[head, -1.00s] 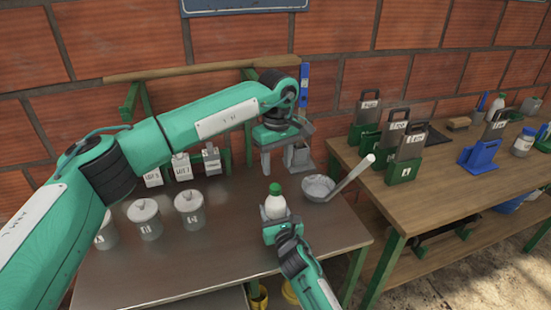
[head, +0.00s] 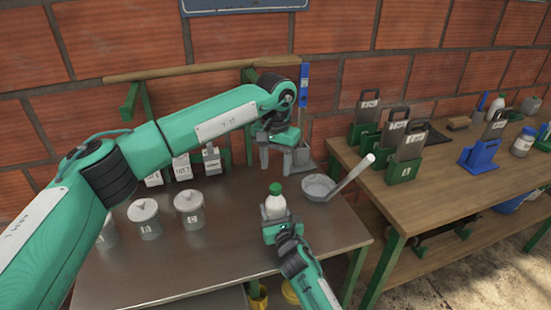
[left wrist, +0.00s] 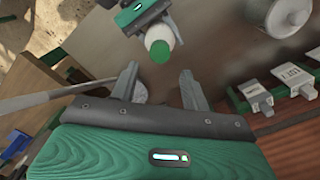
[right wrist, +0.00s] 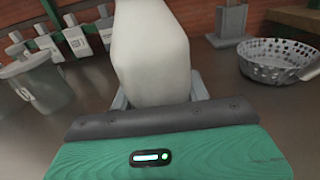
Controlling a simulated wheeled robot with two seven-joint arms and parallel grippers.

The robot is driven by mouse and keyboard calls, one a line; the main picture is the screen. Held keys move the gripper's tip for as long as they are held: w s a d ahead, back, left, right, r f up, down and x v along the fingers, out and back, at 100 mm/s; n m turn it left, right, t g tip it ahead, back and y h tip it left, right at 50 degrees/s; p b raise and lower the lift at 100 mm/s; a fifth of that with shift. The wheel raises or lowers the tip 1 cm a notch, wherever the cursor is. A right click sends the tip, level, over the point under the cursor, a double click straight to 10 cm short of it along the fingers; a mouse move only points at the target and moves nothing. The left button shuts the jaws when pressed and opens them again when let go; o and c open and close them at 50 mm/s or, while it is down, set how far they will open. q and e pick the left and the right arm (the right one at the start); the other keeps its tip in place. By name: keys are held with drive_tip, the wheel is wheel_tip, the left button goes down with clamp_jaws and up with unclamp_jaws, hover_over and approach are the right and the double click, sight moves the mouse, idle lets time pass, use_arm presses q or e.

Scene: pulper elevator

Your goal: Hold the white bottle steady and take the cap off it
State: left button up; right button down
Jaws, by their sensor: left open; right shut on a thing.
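The white bottle (head: 275,208) stands upright on the metal table, with its green cap (head: 275,188) on top. My right gripper (head: 277,226) is shut on the bottle's body from the front. In the right wrist view the white bottle (right wrist: 150,55) fills the space between the fingers, and its cap is out of the picture. My left gripper (head: 277,160) is open and empty, pointing down above and behind the bottle, apart from the cap. In the left wrist view the green cap (left wrist: 160,50) lies beyond the open fingertips (left wrist: 158,75).
Several lidded grey canisters (head: 188,212) stand left of the bottle. White labelled containers (head: 181,167) stand behind. A wooden table (head: 440,195) with green holders is farther right.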

sight(275, 186)
use_arm(q)
wheel_tip(275, 186, down, 7)
drive_tip(key=shift+r, duration=0.15)
